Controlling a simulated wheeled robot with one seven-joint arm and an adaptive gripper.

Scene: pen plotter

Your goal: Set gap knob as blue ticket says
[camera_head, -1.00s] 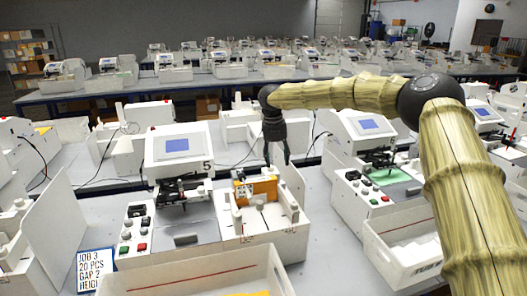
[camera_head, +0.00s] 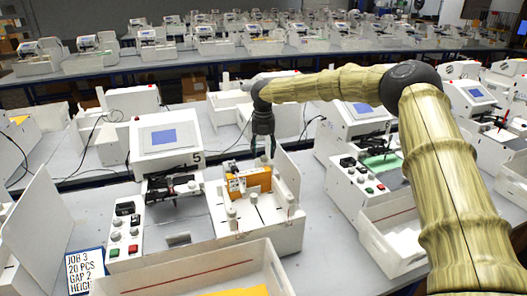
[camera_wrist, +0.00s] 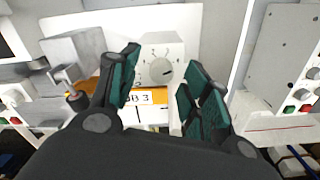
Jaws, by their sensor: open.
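The blue-bordered ticket (camera_head: 85,270) stands at the lower left in the head view; it reads JOB 3, 20 PCS, GAP 2, and a height line that is cut off or hidden. In the wrist view a round grey knob (camera_wrist: 162,71) sits on a pale block face with small marks around it. Its exact setting is too small to read surely. My gripper (camera_head: 263,150) is open above the orange stack on machine 5 in the head view. In the wrist view my gripper's green-padded fingers (camera_wrist: 162,62) appear on either side of the knob, apart from it.
Machine 5 (camera_head: 166,138) has a screen and a button panel (camera_head: 126,230). The orange stack (camera_head: 250,182) stands between white guides and posts. A white bin (camera_head: 205,268) is in front, and a similar machine (camera_head: 358,127) stands to the right. A tall white panel (camera_head: 35,220) stands at left.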

